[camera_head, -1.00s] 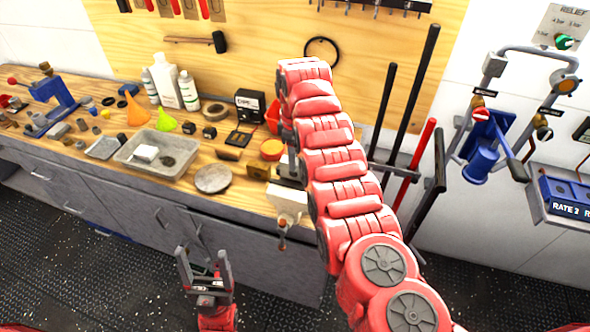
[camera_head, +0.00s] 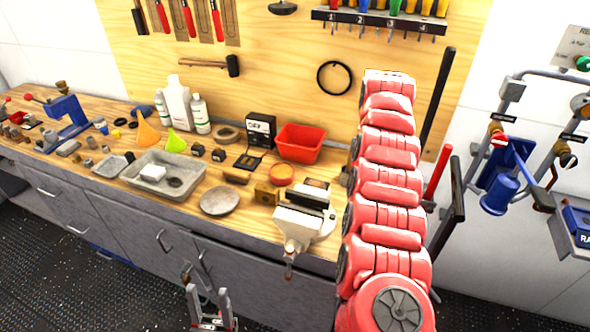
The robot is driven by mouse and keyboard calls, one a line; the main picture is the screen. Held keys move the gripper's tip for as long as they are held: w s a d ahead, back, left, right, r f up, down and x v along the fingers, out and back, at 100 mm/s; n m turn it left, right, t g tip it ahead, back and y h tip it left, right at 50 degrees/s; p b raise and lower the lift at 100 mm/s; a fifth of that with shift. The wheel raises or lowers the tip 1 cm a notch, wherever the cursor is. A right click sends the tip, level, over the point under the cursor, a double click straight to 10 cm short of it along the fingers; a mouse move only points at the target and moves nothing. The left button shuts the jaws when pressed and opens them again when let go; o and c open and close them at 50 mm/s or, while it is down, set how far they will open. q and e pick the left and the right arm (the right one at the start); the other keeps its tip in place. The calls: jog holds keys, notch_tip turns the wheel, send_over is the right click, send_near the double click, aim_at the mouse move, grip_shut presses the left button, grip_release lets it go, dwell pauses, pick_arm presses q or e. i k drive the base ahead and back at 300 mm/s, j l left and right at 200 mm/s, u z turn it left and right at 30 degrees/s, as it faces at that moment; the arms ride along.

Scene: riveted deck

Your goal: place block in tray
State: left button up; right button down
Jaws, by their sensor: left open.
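A grey rectangular tray (camera_head: 134,179) sits on the wooden workbench at left. A small white block (camera_head: 152,173) lies inside it, beside a dark round patch or disc. I cannot tell whether this is the task's block. A brass-coloured block (camera_head: 266,193) stands on the bench right of the tray. My left gripper (camera_head: 208,296) is open with its fingers pointing up, below the bench front and apart from the tray; nothing shows between its fingers. My right arm rises at centre right; its gripper is hidden behind it or out of view.
A vise (camera_head: 304,222) sits at the bench's front edge. A round grey dish (camera_head: 220,201), a red bin (camera_head: 300,143), bottles (camera_head: 177,102) and a blue press (camera_head: 66,116) crowd the bench. Pipes and a blue valve unit (camera_head: 500,190) are on the right wall.

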aim_at(173, 182)
jog(key=i+j+u, duration=0.4)
jog(key=i+u, duration=0.2)
jog(key=i+j+u, duration=0.1)
jog(key=i+u, duration=0.2)
jog(key=i, duration=0.15)
